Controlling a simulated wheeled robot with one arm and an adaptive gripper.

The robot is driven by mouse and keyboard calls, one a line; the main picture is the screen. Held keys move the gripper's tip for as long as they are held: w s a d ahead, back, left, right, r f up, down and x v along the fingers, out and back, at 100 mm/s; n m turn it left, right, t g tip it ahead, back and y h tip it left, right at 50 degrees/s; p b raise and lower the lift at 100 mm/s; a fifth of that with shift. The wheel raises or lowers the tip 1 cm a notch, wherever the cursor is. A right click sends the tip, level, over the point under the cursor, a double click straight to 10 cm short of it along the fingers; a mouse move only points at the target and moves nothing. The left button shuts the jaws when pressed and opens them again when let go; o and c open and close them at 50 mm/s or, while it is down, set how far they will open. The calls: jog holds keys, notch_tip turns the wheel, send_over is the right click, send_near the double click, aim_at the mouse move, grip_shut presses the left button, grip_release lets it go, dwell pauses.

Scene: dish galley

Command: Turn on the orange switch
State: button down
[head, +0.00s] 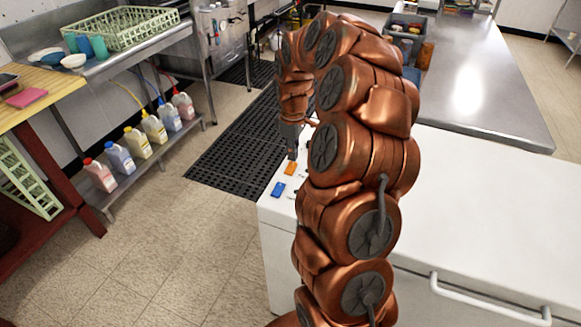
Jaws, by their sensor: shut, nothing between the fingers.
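The orange switch (291,168) is a small orange block on the left end of the white cabinet's top (470,190). A blue switch (278,189) sits just nearer to me on the same top. My gripper (292,155) points down right at the far edge of the orange switch. Its fingers are shut with nothing between them. I cannot tell whether the fingertips touch the switch. My copper arm hides part of the cabinet top to the right of the switches.
The white cabinet has a bar handle (490,306) on its front. A steel table (480,85) with a grey bin (405,35) stands behind. Several jugs (120,157) line a low shelf at left. A black mat (238,150) lies on the floor, with open floor nearer.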

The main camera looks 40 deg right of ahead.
aim_at(292, 164)
jog(key=shift+f+b, duration=0.55)
jog(key=shift+f, duration=0.65)
dwell(1.0)
jog(key=shift+r, duration=0.15)
jog(key=shift+r+p, duration=0.85)
jog(key=shift+r, duration=2.55)
jog(key=shift+a, duration=0.1)
